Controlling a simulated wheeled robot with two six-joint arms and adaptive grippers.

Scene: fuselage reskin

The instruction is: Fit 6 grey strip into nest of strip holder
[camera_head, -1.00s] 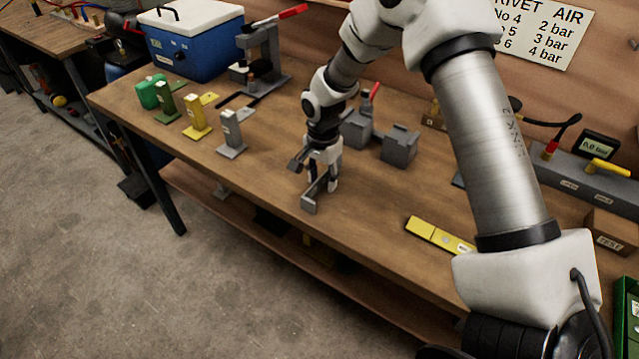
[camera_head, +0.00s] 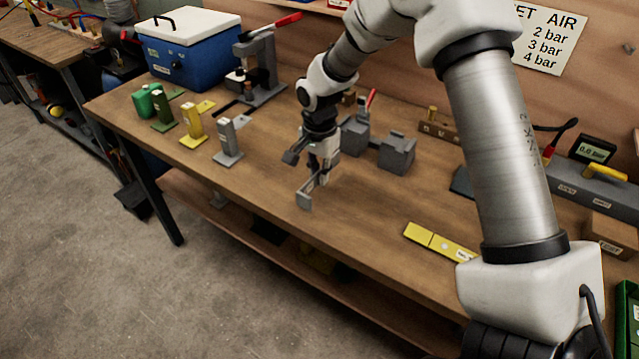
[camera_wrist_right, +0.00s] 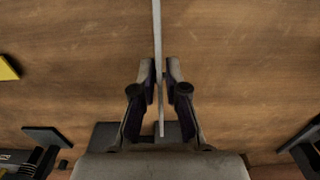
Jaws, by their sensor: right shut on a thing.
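My right gripper (camera_head: 318,176) points down over the middle of the bench, its fingers shut on a thin grey strip (camera_head: 304,200). In the right wrist view the strip (camera_wrist_right: 158,45) shows edge-on as a narrow line between the pads of the gripper (camera_wrist_right: 160,85). A small grey upright stand (camera_head: 229,142) on a flat foot is left of the gripper, in a row with a yellow stand (camera_head: 193,122) and a green one (camera_head: 161,108). I cannot tell which thing is the strip holder. My left gripper is out of view.
Grey blocks (camera_head: 396,154) and a red-handled clamp (camera_head: 356,130) stand just right of and behind the gripper. A blue cool box (camera_head: 190,50) and a lever press (camera_head: 262,70) are at the back left. A yellow bar (camera_head: 430,240) lies front right. The bench between is bare.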

